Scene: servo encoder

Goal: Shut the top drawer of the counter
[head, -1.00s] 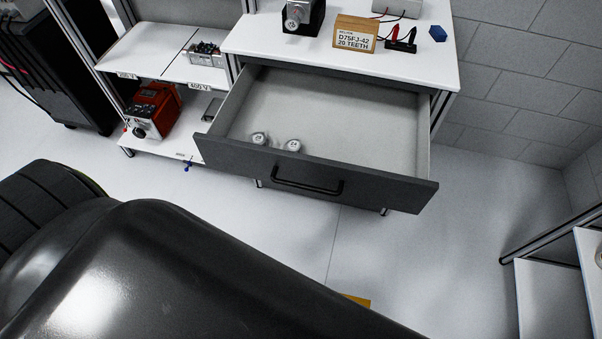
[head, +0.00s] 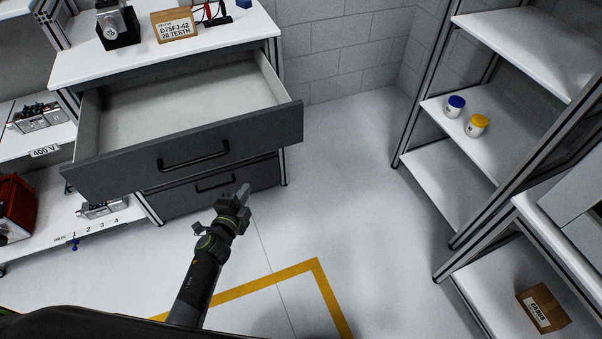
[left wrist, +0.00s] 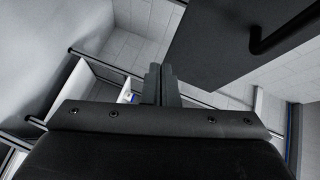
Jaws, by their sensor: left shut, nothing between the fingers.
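The top drawer (head: 232,142) of the counter (head: 165,55) is pulled out, with a dark front and a black bar handle (head: 193,157). The part of its pale interior that shows looks empty; the bottom behind the front is hidden. My left gripper (head: 243,192) is shut and empty, in front of the counter, below and right of the handle in the picture, apart from it. In the left wrist view the closed fingers (left wrist: 161,82) point ahead, with the drawer front (left wrist: 225,40) and part of its handle (left wrist: 270,42) at upper right. My right gripper is not in view.
A lower drawer (head: 250,175) is closed. A shelf rack with a blue-lidded jar (head: 455,106) and a yellow-lidded jar (head: 476,125) stands at right. The floor between is clear, with yellow tape (head: 330,290).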

